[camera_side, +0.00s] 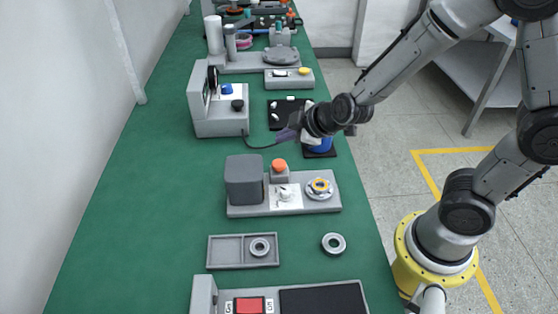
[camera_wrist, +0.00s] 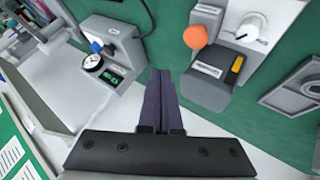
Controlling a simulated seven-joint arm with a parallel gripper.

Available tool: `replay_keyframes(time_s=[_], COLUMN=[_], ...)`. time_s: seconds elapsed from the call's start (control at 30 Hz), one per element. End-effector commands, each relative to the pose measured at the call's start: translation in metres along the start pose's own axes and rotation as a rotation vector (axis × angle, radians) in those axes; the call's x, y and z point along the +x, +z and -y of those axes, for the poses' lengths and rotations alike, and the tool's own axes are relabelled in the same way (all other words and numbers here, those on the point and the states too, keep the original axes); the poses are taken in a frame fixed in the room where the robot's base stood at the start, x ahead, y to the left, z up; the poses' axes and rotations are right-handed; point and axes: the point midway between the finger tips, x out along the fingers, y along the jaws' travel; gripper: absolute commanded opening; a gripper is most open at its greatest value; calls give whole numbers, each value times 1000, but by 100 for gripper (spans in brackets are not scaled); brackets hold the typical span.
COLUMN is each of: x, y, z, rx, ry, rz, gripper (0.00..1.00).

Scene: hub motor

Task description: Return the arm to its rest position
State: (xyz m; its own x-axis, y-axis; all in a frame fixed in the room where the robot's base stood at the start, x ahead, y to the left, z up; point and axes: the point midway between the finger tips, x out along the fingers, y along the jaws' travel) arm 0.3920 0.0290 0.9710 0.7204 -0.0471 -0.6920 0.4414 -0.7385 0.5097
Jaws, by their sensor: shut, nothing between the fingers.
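My gripper (camera_side: 288,134) is over the green bench in the side view, at the end of my arm reaching in from the right. In the wrist view its two dark purple fingers (camera_wrist: 162,100) lie together, shut with nothing between them. The fingertips point toward the left in the side view, near the grey station with a black knob (camera_side: 237,105). The height above the bench is hard to tell. No marker of a rest position shows.
A blue part (camera_side: 320,144) on a black pad sits just below my wrist. A station with a grey block (camera_side: 244,180) and orange button (camera_side: 279,165) stands nearer the camera. A tray (camera_side: 225,250) and loose ring (camera_side: 333,243) lie in front. Bench's left side is clear.

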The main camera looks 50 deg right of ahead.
Motion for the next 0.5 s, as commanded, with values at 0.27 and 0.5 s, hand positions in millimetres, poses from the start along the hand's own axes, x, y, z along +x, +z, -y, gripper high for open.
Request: replay_keyframes(time_s=[0.27, 0.5], x=[-76, -180], y=[-45, -37], z=[-62, -53], rx=[56, 239], ry=[107, -16], rz=[-173, -207], gripper=[0, 0])
